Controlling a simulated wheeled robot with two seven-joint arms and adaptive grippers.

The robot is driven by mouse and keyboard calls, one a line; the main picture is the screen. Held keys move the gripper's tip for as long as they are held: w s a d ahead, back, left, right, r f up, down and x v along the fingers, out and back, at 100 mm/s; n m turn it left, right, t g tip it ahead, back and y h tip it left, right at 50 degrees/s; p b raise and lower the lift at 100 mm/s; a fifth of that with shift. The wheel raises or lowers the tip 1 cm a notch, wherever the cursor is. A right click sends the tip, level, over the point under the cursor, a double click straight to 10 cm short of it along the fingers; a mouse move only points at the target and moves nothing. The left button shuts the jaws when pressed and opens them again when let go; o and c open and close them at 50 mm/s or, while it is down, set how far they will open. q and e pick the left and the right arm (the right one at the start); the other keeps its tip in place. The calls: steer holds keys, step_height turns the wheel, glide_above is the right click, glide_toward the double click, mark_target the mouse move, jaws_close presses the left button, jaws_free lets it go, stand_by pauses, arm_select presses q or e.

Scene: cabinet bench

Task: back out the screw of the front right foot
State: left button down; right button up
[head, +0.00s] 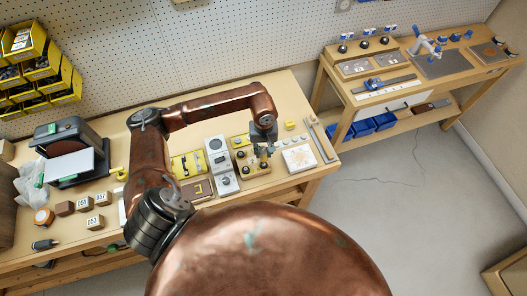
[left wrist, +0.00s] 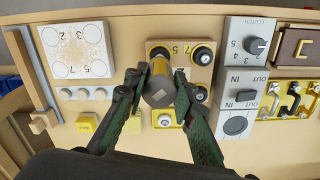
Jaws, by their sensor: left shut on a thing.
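My left gripper (head: 262,147) is shut on a dark cylindrical driver with a yellow band (left wrist: 159,88). In the left wrist view its two fingers (left wrist: 157,95) clasp the driver from both sides. The driver points down over a wooden block (left wrist: 182,45) with black round feet at its corners. Its far end lies over the front right foot (left wrist: 159,51), at the block's upper left in the wrist view. The driver partly hides that foot, and I cannot tell whether the tip touches its screw. Another foot (left wrist: 203,55) shows a pale screw in its centre. My right gripper is not in view.
A grey control box (head: 220,164) with a clutch dial (left wrist: 256,46) and an IN/OUT switch (left wrist: 246,95) stands close beside the block. A pale numbered board (head: 298,158) lies on the other side. Yellow blocks (left wrist: 87,122) stand nearby. A second bench (head: 420,70) stands right.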

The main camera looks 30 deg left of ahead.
arm_select(q)
steer(key=shift+b, duration=0.4)
stand_by(0.8)
steer(key=shift+f+b, duration=0.2)
steer(key=shift+b, duration=0.2)
stand_by(0.6)
steer(key=shift+s+f+b, duration=0.2)
steer(key=shift+f+b, duration=0.05)
steer(key=shift+b, duration=0.15)
stand_by(0.8)
steer(key=shift+r, duration=0.1)
steer(key=shift+w+r+p, duration=0.15)
steer(key=shift+r+p, duration=0.2)
steer(key=shift+r, duration=0.45)
steer(key=shift+r+p, duration=0.8)
steer(key=shift+r, duration=1.5)
